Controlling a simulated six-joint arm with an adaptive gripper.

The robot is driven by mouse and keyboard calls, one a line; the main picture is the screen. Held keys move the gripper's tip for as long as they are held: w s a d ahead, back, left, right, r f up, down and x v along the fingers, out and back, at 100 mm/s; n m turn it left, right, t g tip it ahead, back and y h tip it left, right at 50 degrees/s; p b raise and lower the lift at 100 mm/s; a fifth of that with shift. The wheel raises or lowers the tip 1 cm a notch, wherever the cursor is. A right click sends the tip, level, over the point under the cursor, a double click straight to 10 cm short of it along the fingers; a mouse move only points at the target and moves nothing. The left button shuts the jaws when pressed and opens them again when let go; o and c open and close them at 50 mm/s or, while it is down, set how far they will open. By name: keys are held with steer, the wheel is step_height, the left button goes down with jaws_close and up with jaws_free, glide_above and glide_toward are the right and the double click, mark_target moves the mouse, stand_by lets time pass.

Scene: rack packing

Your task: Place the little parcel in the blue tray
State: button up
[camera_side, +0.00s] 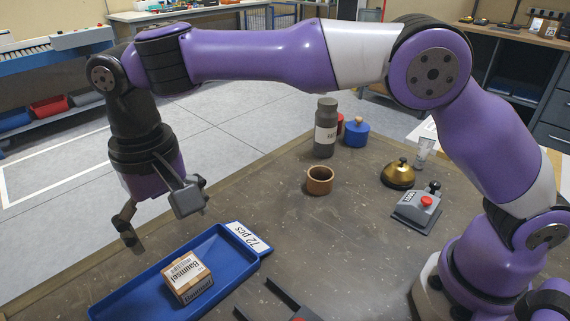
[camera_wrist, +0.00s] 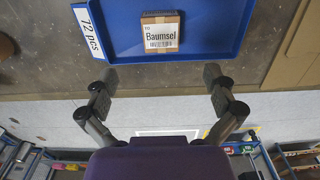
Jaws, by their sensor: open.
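The little parcel (camera_side: 187,278) is a small brown box with a white label reading "Baumsel". It lies inside the blue tray (camera_side: 128,298), resting on its floor. The wrist view shows the parcel (camera_wrist: 160,33) near the middle of the tray (camera_wrist: 215,45). A card reading "72 pcs" is at one end of the tray. My gripper (camera_side: 160,228) is open and empty, above and behind the tray in the side view, apart from the parcel. In the wrist view its two fingers (camera_wrist: 160,82) are spread wide, and the parcel is beyond their tips.
A brown cup (camera_side: 320,180), a grey bottle (camera_side: 326,128), a blue lidded pot (camera_side: 356,132), a brass bell (camera_side: 398,174) and a grey box with a red button (camera_side: 417,207) stand farther right on the table. A black rack part (camera_side: 280,300) lies at the front. The table's middle is clear.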

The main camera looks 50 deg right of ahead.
steer(key=s+d+r+t+y, duration=0.1)
steer(key=d+r, duration=0.3)
steer(key=d, duration=0.4)
steer(key=s+d+r+t, duration=0.2)
steer(key=d+r, duration=0.2)
steer(key=d, duration=0.4)
steer(key=s+d+f+t+h, duration=0.1)
steer(key=s+d+f+t, duration=0.1)
steer(key=s+d, duration=0.7)
steer(key=shift+s+d+f+t, duration=0.35)
steer(key=shift+d+f, duration=0.35)
steer(key=shift+f, duration=0.15)
